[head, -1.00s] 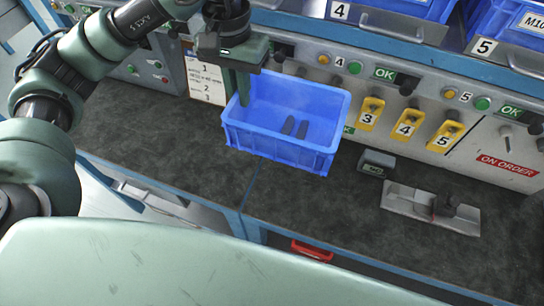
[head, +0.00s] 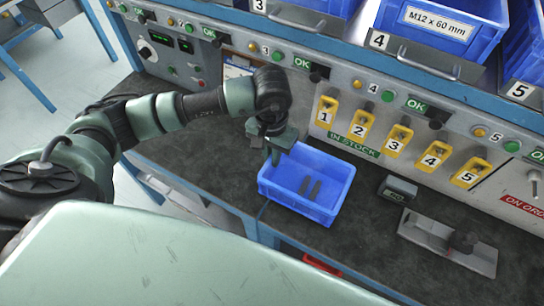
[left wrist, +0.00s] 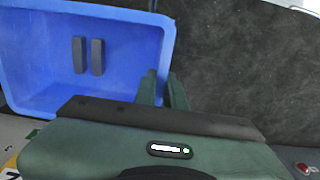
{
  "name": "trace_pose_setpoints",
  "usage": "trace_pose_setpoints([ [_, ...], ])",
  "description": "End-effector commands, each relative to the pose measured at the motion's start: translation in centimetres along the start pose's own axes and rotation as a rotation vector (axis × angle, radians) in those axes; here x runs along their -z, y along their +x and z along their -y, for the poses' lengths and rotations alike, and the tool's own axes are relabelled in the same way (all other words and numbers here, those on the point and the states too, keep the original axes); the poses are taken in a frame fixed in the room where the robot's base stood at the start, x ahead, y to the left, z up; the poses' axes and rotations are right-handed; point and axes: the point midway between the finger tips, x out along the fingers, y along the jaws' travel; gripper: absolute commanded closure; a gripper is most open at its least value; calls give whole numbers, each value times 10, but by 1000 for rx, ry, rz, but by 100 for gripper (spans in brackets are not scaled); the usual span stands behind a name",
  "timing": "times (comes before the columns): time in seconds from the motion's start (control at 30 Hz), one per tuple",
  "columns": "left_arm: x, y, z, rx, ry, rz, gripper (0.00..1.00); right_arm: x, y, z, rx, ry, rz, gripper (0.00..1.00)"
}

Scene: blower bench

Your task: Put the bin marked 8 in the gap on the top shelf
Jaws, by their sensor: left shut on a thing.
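A blue open bin (head: 318,205) is over the dark bench top, with two small dark pieces inside. It also shows in the left wrist view (left wrist: 60,105). No mark 8 is readable on it. My left gripper (head: 276,152) is shut on the bin's wall at its left end. In the left wrist view the green fingers (left wrist: 164,90) straddle that wall. I cannot tell whether the bin touches the bench. Part of the shelf (head: 400,66) shows at the upper right; no gap is clear in view. My right gripper is not in view.
Blue bins, one labelled M12 x 60 mm (head: 437,22), stand on the shelf above slot plates 3 to 5. Yellow numbered holders (head: 397,141) line the panel behind. A small grey box (head: 397,189) and a metal plate (head: 440,240) lie right of the bin.

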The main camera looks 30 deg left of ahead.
Motion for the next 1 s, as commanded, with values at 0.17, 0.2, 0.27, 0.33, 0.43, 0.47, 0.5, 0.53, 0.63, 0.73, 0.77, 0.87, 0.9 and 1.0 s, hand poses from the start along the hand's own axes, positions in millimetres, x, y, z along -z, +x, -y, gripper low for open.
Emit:
trace_pose_setpoints([
  [0.17,1,13,-1,-2,1,-3,100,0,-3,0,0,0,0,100],
  [0.2,1,14,0,-2,1,-4,100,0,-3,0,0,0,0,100],
  [0.27,1,14,0,-2,1,-4,100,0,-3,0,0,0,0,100],
  [0.33,1,13,0,-2,1,-4,100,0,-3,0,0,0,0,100],
  [0.43,1,15,0,-2,1,-4,100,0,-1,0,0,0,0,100],
  [0.47,1,16,0,-2,1,-4,100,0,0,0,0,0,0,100],
  [0.5,1,17,0,-2,1,-4,100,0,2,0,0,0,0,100],
  [0.53,1,17,0,-2,1,-4,100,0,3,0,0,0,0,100],
  [0.63,0,17,0,0,1,-2,68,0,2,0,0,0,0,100],
  [0.73,0,17,0,0,1,-1,68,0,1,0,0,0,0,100],
  [0.77,0,17,0,0,1,-1,68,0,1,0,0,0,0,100],
  [0.87,0,17,0,0,1,-1,68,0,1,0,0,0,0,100],
  [0.9,0,17,0,0,0,-1,68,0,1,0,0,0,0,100],
  [1.0,0,14,0,0,0,-1,68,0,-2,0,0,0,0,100],
])
